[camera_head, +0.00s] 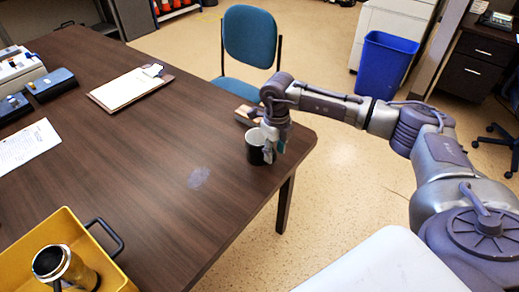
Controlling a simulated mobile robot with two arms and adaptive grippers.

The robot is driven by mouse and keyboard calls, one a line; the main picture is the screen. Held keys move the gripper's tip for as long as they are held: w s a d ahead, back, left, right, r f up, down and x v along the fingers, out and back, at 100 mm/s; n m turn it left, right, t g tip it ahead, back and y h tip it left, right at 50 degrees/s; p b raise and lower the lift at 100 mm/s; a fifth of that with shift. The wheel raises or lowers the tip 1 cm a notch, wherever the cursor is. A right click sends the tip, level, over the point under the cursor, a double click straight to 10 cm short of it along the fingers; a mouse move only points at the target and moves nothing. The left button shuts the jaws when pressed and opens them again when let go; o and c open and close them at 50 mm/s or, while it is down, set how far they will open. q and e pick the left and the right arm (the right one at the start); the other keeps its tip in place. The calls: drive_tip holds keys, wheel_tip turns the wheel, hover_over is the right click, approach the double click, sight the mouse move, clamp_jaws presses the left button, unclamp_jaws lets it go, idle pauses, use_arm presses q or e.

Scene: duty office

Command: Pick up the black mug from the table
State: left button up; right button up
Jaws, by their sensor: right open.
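The black mug (255,147) stands upright on the dark wooden table (150,165), near its right edge; its inside looks pale. My right gripper (270,152) is at the mug's right side, pointing down, its fingers overlapping the mug's near right rim. The gripper is open. I cannot tell whether a finger is inside the mug or only in front of it. The mug's right side is partly hidden by the gripper. My left gripper is not in view.
A small brown item (245,115) lies just behind the mug. A clipboard (130,88) lies farther back left. A yellow bin (62,232) with a steel travel mug (70,268) stands front left. A blue chair (249,38) is beyond the table. The table's middle is clear.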

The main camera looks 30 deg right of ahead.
drive_tip(key=f, duration=0.4)
drive_tip(key=shift+a+f, duration=0.2)
drive_tip(key=shift+a, duration=0.1)
drive_tip(key=shift+c, duration=0.3)
clamp_jaws()
